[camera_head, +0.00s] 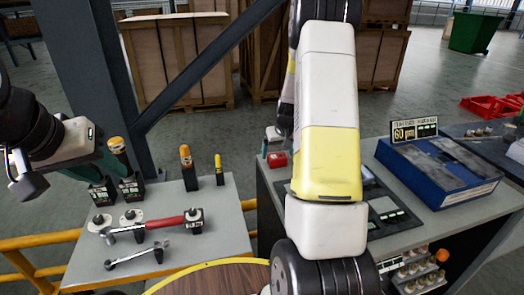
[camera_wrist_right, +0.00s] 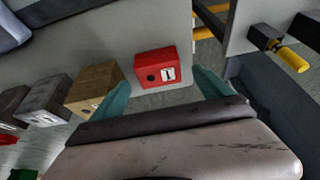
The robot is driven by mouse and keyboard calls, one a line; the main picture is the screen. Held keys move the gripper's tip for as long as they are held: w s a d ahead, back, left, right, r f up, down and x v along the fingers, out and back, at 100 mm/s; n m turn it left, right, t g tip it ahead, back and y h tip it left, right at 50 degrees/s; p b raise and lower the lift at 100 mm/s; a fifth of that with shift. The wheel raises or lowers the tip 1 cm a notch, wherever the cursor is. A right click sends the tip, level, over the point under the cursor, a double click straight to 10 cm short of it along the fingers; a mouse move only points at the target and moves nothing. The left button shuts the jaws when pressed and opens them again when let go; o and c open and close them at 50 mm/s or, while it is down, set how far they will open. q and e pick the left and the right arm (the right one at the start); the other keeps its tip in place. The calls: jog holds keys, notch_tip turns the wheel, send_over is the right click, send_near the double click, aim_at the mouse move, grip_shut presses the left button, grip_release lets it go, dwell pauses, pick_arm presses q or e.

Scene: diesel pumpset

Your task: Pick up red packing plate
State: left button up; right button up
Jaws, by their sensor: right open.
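The red packing plate (camera_wrist_right: 157,68) is a small red block with a white label and a dark round mark on its face.
A tan block (camera_wrist_right: 94,88) and grey blocks stand left of the red plate in the wrist view. The left table (camera_head: 222,235) holds a red-handled hammer (camera_head: 150,222) and a wrench (camera_head: 137,256). A blue box (camera_head: 440,170) stands on the right-hand table. A yellow rail (camera_head: 40,240) runs alongside.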

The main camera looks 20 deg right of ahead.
jog(key=shift+x, duration=0.95)
jog(key=shift+c, duration=0.2)
grip_shut()
jog(key=shift+r, duration=0.15)
